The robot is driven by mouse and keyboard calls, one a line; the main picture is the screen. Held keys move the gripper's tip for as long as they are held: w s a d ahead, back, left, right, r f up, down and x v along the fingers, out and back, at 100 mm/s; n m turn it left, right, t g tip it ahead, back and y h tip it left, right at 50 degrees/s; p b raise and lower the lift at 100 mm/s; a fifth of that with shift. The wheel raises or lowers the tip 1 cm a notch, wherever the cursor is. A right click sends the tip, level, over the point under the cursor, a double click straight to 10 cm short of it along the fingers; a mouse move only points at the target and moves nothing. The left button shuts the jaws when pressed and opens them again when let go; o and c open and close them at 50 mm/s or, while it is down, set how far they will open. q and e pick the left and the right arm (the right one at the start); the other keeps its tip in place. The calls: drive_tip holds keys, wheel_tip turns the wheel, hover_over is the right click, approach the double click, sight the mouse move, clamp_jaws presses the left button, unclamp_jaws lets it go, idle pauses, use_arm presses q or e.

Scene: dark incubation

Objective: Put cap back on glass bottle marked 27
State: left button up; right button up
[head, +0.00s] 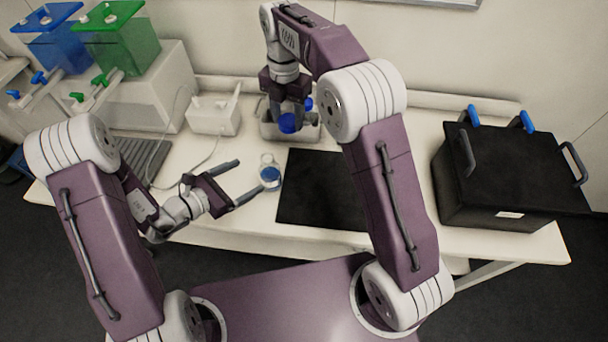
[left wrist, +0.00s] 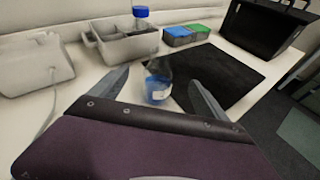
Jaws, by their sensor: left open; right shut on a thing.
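A clear glass bottle (head: 269,174) with blue liquid stands upright on the white table, its top looking uncapped. The left wrist view shows the bottle (left wrist: 157,85) with a pale label, its marking too small to read. My left gripper (head: 250,174) is open and empty, fingers pointing at the bottle, which appears between the fingertips in the left wrist view. My right gripper (head: 288,112) points down above the grey tray, shut on a blue cap (head: 287,123).
The grey divided tray (left wrist: 122,46) holds a blue-capped bottle (left wrist: 140,16). A black mat (head: 318,190) lies right of the bottle. Blue and green boxes (left wrist: 187,35) stand behind it. A black lidded box (head: 505,180) stands at right, a white device (head: 213,115) at left.

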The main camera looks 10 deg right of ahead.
sight(269, 177)
use_arm(q)
drive_tip(key=shift+n+y, duration=0.3)
drive_tip(key=shift+n, duration=0.6)
drive_tip(key=f, duration=0.1)
drive_tip(key=s+a+f, duration=0.1)
drive_tip(key=f, duration=0.3)
drive_tip(key=shift+s+a, duration=0.25)
drive_tip(key=shift+a, duration=0.25)
use_arm(e)
drive_tip(key=s+a+f+n, duration=0.1)
drive_tip(key=s+a+f, duration=0.1)
drive_tip(key=a, duration=0.5)
drive_tip(key=shift+f+n, duration=0.4)
drive_tip(key=shift+w, duration=0.1)
use_arm(q)
drive_tip(key=x, duration=1.2)
drive_tip(key=shift+f, duration=0.1)
drive_tip(key=shift+c, duration=0.4)
clamp_jaws()
use_arm(e)
drive_tip(key=shift+f, duration=2.5)
